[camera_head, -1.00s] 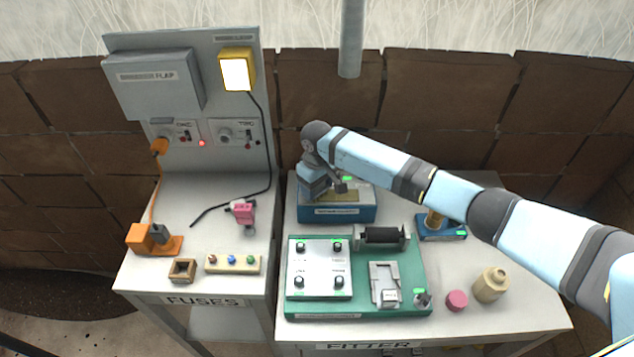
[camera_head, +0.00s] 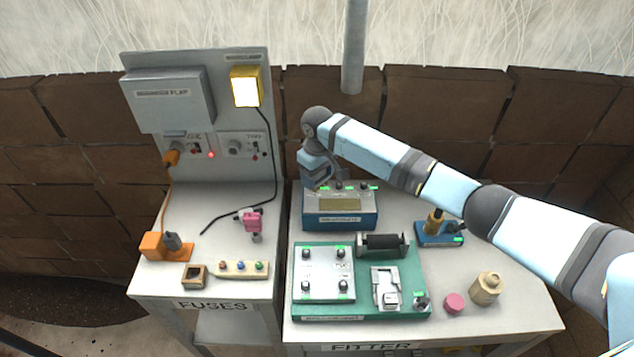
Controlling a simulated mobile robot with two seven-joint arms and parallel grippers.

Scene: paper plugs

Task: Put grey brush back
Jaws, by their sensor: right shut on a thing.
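My right gripper (camera_head: 327,183) is at the back edge of the blue box (camera_head: 340,220), over its left part. It is shut, and the small dark grey thing in its jaws, which looks like the grey brush, is mostly hidden by the gripper. I cannot tell whether that thing touches the box. The box has a tan panel on top and green marks with small dark pieces along its back. My left gripper is not in view.
A green board (camera_head: 412,270) with a white knob panel (camera_head: 324,272) and a black roller (camera_head: 382,244) lies in front. A blue stand (camera_head: 437,237), pink cap (camera_head: 453,303) and beige bottle (camera_head: 486,289) are at the right. The fuse table (camera_head: 205,292) is at the left.

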